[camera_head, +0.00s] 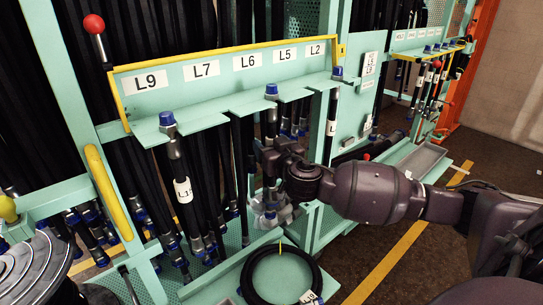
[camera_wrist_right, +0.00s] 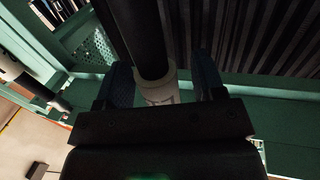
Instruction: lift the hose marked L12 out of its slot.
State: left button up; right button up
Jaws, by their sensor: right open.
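Several black hoses with blue caps hang from the green slotted rack. One hose has a white label (camera_head: 183,190) that seems to start with L1; its last character is unclear. Another hose, under the middle blue cap (camera_head: 271,90), passes behind my right gripper (camera_head: 268,155). In the right wrist view, a black hose (camera_wrist_right: 139,35) with a white band (camera_wrist_right: 158,88) runs between the open fingers of my right gripper (camera_wrist_right: 163,85). I cannot read this band. My left gripper is not in view.
A header plate (camera_head: 220,70) carries labels L9, L7, L6, L5 and L2. A yellow handle (camera_head: 108,190) and a red-knobbed lever (camera_head: 95,27) stand at left. A coiled hose (camera_head: 248,280) lies below. A second rack is at back right; floor beyond the arm is clear.

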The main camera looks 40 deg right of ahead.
jog(key=shift+w+d, duration=0.15)
jog(key=shift+w, duration=0.5)
jog(key=c, duration=1.2)
jog(key=shift+r, duration=0.25)
grip_shut()
jog(key=s+d, duration=0.1)
jog(key=s, duration=1.7)
jog(key=shift+d, duration=0.2)
jog(key=shift+r, duration=0.1)
